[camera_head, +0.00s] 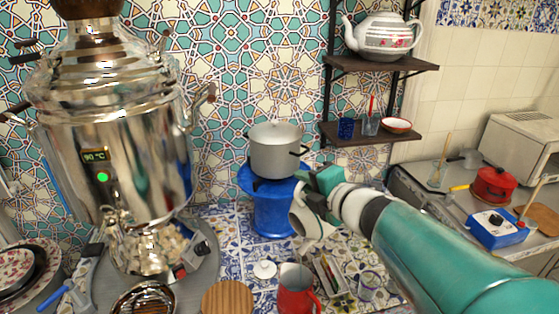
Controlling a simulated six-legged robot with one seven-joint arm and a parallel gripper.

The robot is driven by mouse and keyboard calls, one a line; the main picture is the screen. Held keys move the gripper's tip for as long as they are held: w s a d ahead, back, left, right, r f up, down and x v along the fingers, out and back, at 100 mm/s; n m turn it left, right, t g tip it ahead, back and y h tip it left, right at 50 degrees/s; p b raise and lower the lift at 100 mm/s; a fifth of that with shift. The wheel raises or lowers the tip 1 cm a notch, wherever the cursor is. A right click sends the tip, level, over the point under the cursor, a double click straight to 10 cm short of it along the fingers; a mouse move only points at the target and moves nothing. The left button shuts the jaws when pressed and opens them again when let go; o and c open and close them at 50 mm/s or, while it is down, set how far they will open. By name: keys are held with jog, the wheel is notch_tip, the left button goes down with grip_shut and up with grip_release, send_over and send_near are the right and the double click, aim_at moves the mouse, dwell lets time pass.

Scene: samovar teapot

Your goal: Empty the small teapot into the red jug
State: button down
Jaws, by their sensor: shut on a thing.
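The small white teapot (310,224) hangs in the middle of the view, held at the end of my teal arm. It looks tilted, and my gripper and wrist hide part of it. My gripper (318,190) is shut on it; the exact grip point is hard to see. The red jug (293,292) stands below, at the bottom edge of the view, with its open top showing and its handle to the right. The teapot is above the jug in the picture, apart from it. I cannot see any liquid flowing.
A large samovar (118,130) stands at left. A grey pot (277,150) sits on a blue stand (272,212) behind my gripper. A larger teapot (380,38) is shelved above.

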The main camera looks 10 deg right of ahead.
jog(key=shift+s+a, duration=0.15)
jog(key=shift+a, duration=0.15)
jog(key=shift+d, duration=0.1)
dwell(2.9)
